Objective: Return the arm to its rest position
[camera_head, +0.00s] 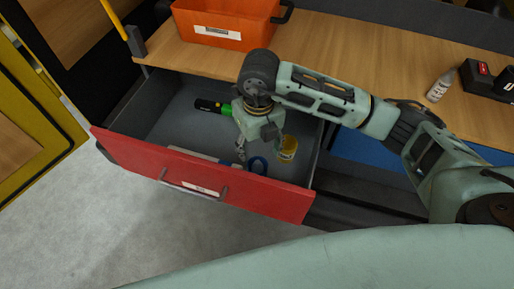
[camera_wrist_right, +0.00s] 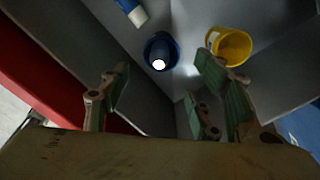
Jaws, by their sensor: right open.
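My right arm reaches in from the right in the head view, and its gripper (camera_head: 246,152) points down over the open red-fronted drawer (camera_head: 200,175). The right gripper is open, with nothing between its fingers in the wrist view (camera_wrist_right: 165,100). Below it in the drawer are a blue ring-like item (camera_head: 257,165) and a yellow cup-like item (camera_head: 288,148). In the wrist view the blue item (camera_wrist_right: 151,42) has a bright white spot, and the yellow item (camera_wrist_right: 231,46) is to its right. My left gripper is out of view.
A green and black item (camera_head: 212,106) lies at the drawer's back. An orange bin (camera_head: 222,25) stands on the wooden worktop (camera_head: 345,55), above the drawer. A white bottle (camera_head: 440,86) and dark boxes (camera_head: 478,75) stand at the right. A yellow frame (camera_head: 40,95) is at left.

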